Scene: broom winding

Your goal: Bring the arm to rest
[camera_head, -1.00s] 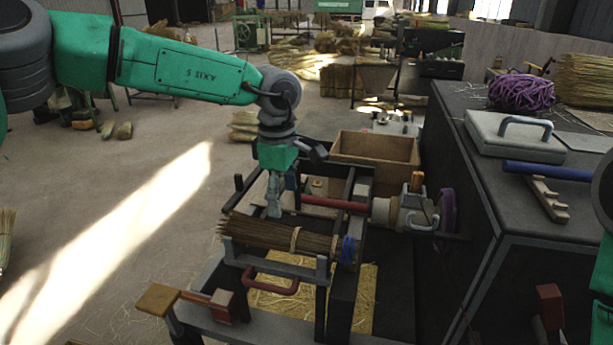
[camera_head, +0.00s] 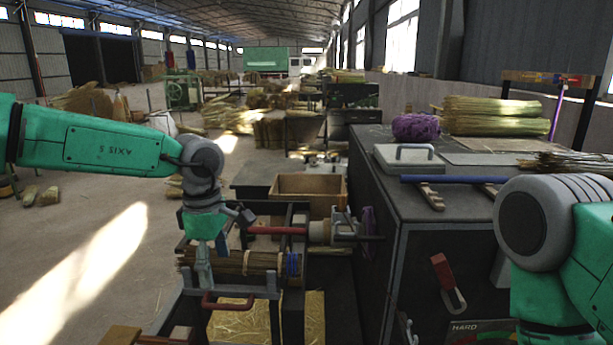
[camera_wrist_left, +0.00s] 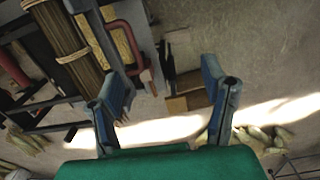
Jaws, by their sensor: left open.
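My left gripper (camera_head: 204,274) is in front of the left part of the straw bundle (camera_head: 234,261) in the head view. In the left wrist view its two blue-grey fingers (camera_wrist_left: 167,82) are spread with only floor and stand parts seen beyond them. The bundle also shows in the left wrist view (camera_wrist_left: 70,45), left of the fingers and not between them. It lies in a metal cradle, with a pale tie and a blue band (camera_head: 293,264) near its right end. My right arm shows at the right edge; its gripper is out of view.
A red bar (camera_head: 276,230) and winding head (camera_head: 337,231) stand just behind the bundle. A wooden box (camera_head: 309,187) is farther back. The dark bench (camera_head: 385,212) at right carries purple twine (camera_head: 416,127) and a grey case. Open floor lies to the left.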

